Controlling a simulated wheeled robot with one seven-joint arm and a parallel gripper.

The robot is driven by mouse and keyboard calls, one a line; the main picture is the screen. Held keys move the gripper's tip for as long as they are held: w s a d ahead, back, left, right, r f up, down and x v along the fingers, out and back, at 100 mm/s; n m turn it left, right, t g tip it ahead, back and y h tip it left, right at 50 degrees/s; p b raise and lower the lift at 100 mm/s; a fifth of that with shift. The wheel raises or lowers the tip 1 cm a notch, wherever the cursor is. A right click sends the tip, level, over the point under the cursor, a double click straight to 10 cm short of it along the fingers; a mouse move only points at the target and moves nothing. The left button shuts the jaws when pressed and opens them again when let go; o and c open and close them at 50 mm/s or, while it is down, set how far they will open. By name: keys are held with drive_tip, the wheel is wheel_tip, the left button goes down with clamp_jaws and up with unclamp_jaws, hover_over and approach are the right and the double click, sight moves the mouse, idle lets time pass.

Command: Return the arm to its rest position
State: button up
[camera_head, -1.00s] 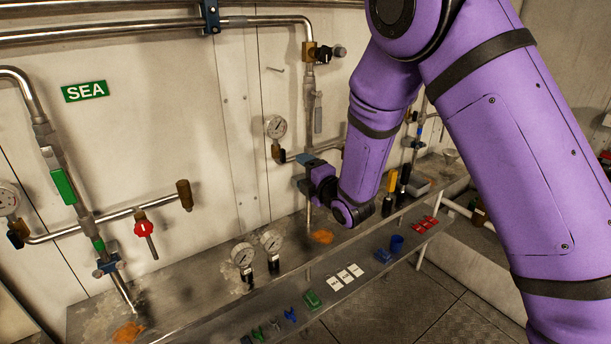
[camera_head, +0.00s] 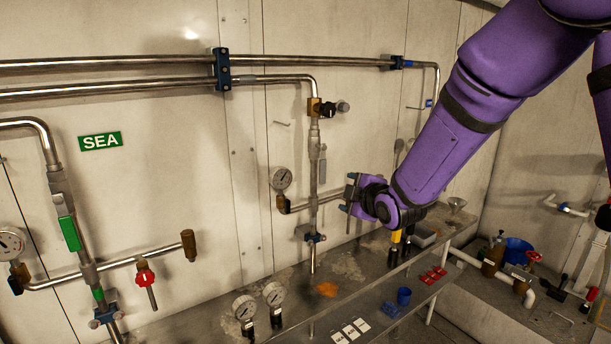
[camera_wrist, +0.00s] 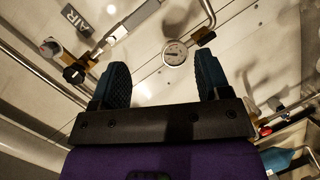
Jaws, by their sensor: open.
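My purple arm reaches in from the upper right in the head view. My gripper (camera_head: 352,196) is in front of the wall, just right of the middle vertical pipe (camera_head: 314,165) and above the bench. In the wrist view my gripper (camera_wrist: 160,88) shows two dark blue-grey finger pads spread wide apart with nothing between them. Beyond the pads are the pale wall, a round gauge (camera_wrist: 175,53) and an AIR label (camera_wrist: 75,18).
The metal bench (camera_head: 350,265) carries two loose gauges (camera_head: 258,304). A red-handled valve (camera_head: 146,281) sticks out at left. A blue bucket (camera_head: 518,250) stands at right.

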drive_tip(key=s+d+r+m+g+h, duration=0.4)
drive_tip(key=s+d+r+m, duration=0.5)
drive_tip(key=s+d, duration=0.4)
drive_tip(key=s+d+r+m+g, duration=0.1)
drive_tip(key=s+d+m+g, duration=0.1)
drive_tip(key=s, duration=1)
drive_tip(key=s+d+m+g+h, duration=0.1)
drive_tip(key=s+d+m, duration=0.3)
drive_tip(key=s, duration=0.8)
drive_tip(key=m+g, duration=0.1)
drive_tip(key=m, duration=0.1)
drive_tip(key=shift+s+r+m+g, duration=0.25)
drive_tip(key=shift+r+m+g, duration=0.1)
drive_tip(key=shift+m+g, duration=0.05)
